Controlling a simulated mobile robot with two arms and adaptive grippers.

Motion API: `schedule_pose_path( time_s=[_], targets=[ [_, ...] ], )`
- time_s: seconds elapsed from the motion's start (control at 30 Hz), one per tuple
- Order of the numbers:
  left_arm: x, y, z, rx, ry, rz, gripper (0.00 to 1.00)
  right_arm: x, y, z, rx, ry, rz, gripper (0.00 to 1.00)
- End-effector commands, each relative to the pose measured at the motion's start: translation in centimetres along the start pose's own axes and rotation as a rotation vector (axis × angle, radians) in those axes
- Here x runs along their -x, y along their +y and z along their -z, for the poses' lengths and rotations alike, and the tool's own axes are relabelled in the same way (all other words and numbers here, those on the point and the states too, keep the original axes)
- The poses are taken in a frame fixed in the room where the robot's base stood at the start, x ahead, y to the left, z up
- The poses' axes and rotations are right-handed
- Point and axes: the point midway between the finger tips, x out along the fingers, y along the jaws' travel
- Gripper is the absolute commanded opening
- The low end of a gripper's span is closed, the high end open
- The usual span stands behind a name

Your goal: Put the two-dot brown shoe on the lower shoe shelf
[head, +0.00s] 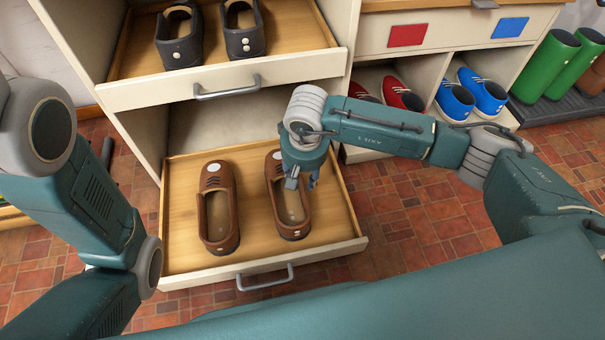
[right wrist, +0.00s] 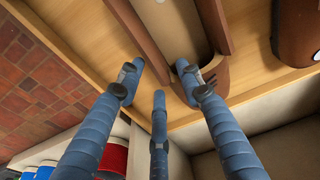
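Two brown shoes lie side by side on the pulled-out lower shoe shelf (head: 180,235): a left brown shoe (head: 222,242) and a right brown shoe (head: 290,222). Both have pale marks on top, but I cannot count the dots surely. My right gripper (head: 303,182) is over the right shoe and hides part of it. In the right wrist view, the right gripper (right wrist: 158,75) has its fingers spread around one side wall of that shoe (right wrist: 216,75), with one fingertip near the opening; contact is unclear. The left gripper is out of view; only its arm shows.
Above is an upper shelf (head: 125,95) with a pair of dark shoes (head: 244,40). To the right, cubbies hold red shoes (head: 402,95) and blue shoes (head: 455,100). Green boots (head: 545,65) stand on a dark tray farther right. Tiled floor lies open right of the lower shelf.

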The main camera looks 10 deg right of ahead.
Motion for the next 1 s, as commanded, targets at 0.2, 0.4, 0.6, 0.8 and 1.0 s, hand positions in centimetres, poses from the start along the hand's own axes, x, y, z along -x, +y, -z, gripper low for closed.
schedule_pose_path(
  time_s=[0.2, 0.4, 0.6, 0.8, 1.0],
  targets=[
    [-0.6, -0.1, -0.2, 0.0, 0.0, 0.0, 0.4, 0.8, 0.0, 0.1, 0.0, 0.001, 0.001, 0.36],
    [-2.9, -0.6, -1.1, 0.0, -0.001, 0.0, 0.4, 4.8, 0.0, 0.3, 0.002, 0.003, 0.0, 0.36],
    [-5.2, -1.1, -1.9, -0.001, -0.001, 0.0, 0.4, 9.0, 0.0, 0.2, 0.001, 0.002, 0.0, 0.36],
    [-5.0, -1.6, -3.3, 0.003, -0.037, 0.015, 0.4, 11.7, 0.0, 0.1, 0.001, 0.001, 0.001, 0.36],
    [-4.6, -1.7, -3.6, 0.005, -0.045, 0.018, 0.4, 12.3, 0.1, 0.0, -0.001, 0.0, -0.001, 0.36]
  ],
)
